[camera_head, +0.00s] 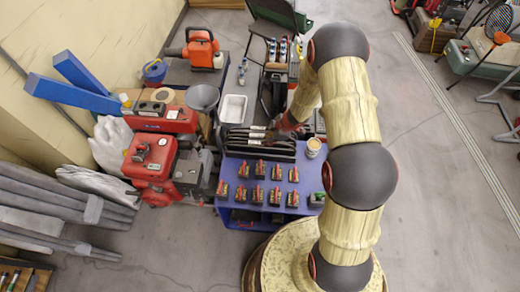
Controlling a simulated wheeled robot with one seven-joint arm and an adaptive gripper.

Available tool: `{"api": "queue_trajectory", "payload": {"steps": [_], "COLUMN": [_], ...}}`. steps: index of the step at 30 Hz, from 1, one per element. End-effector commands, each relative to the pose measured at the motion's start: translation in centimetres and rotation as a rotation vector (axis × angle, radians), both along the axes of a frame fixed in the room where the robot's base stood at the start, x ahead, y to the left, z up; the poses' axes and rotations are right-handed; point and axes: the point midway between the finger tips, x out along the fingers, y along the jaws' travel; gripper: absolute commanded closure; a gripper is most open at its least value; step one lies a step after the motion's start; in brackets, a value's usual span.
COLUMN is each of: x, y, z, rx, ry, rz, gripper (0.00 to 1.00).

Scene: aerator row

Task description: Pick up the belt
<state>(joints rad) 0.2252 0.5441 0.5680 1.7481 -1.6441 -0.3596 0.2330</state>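My gripper (286,123) hangs at the end of my curved arm, over the back part of a purple cart (228,216). It is small and dark against dark things, so I cannot make out whether its fingers are open or shut. Just below and left of it, dark long strips (258,146) lie across the back of the cart top. I cannot tell whether one of them is the belt, or whether the gripper touches them. No other belt is clearly visible.
Several small black-and-red items (260,170) stand in rows on the cart. A can (313,147) stands at its right. A white tray (233,108), a funnel (203,97) and a red machine (150,155) are to the left.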

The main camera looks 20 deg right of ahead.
Motion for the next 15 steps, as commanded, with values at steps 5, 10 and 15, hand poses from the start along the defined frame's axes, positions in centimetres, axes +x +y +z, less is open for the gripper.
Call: {"api": "queue_trajectory", "payload": {"steps": [5,10,15], "x": [0.4,0.9,1.6], "y": [0.6,1.0,1.4], "z": [-2.0,-3.0,-4.7], "rx": [0.003,0.003,0.003], "ry": [0.004,0.002,0.002], "rz": [0.008,0.007,0.005], "gripper": [0.85,0.85,0.85]}}
